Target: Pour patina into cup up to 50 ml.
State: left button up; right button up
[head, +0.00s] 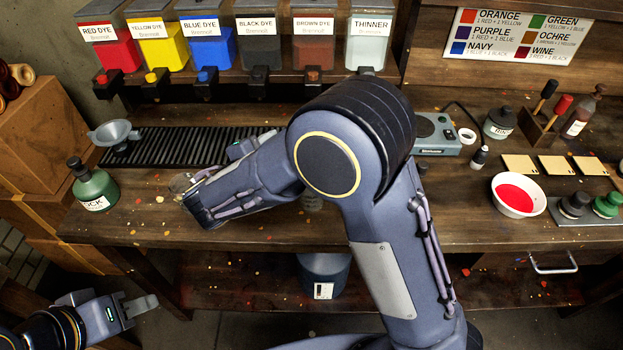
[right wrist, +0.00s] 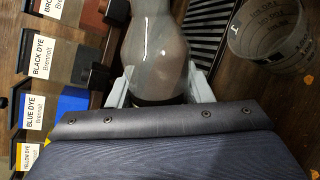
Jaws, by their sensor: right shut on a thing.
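My right gripper (right wrist: 158,88) is shut around a smoky grey, translucent bottle (right wrist: 156,45) with a narrow neck; no label on it is readable. A clear cup with printed markings (right wrist: 268,38) stands to the right of the bottle in the right wrist view, apart from it. In the head view my right arm hides the bottle and most of the hand. A small grey vessel (head: 312,201) shows below the arm; I cannot tell whether it is the cup. My left gripper (head: 142,306) is low at the left, off the table; its opening is unclear.
A ridged black mat (head: 170,146) and funnel (head: 114,133) lie below the dye dispensers (head: 208,45). A green bottle (head: 93,187) stands at left, a red-filled bowl (head: 518,195) at right.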

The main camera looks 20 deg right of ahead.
jog(key=shift+w+a+f+m+y+b, duration=0.2)
jog(key=shift+f+m+y+b, duration=0.35)
jog(key=shift+m+b, duration=0.5)
dwell(2.7)
jog(key=shift+s+d+m+t+y+b, duration=0.3)
jog(key=shift+m+b, duration=0.15)
jog(key=shift+b, duration=1.7)
jog(key=shift+f, duration=0.1)
jog(key=shift+b, duration=0.35)
jog(key=shift+f+m+y+b, duration=0.2)
jog(key=shift+m+b, duration=0.4)
jog(key=shift+b, duration=1.1)
